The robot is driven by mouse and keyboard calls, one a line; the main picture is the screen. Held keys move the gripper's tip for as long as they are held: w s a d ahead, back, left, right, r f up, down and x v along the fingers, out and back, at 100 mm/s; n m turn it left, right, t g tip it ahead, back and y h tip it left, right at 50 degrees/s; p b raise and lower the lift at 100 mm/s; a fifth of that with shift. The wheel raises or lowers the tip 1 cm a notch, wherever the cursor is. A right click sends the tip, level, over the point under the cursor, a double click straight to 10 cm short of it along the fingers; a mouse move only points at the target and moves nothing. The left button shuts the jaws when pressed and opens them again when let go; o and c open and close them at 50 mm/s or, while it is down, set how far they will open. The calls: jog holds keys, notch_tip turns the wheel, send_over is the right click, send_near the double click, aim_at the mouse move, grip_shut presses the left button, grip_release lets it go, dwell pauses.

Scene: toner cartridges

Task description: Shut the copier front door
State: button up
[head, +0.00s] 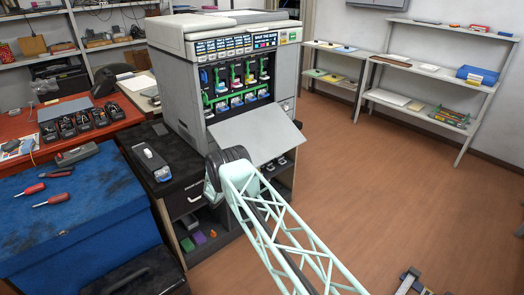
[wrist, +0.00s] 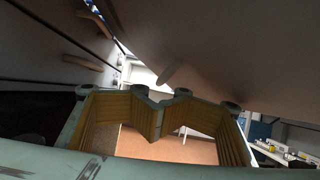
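The copier (head: 180,95) stands on a dark cabinet. Its front door (head: 257,135) is a plain grey panel hanging open below the cartridge bay, sloping outward and down. Coloured toner cartridges (head: 237,100) and green levers show in the bay. My arm reaches to just in front of the cabinet, and its joint hides the gripper in the head view. In the wrist view my gripper (wrist: 160,106) has its yellow-ridged fingers together at the tips, with nothing seen between them. A large grey surface (wrist: 215,50), likely the door's underside, fills the upper right above the fingers. Contact cannot be told.
A blue cloth-covered chest (head: 90,205) with red screwdrivers and a red table (head: 75,125) with dark devices stand at left. White shelves (head: 430,75) line the back right. The floor (head: 390,170) at right is mostly clear.

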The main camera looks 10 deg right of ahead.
dwell(0.5)
jog(key=v, duration=1.2)
jog(key=shift+a, duration=0.1)
dwell(0.4)
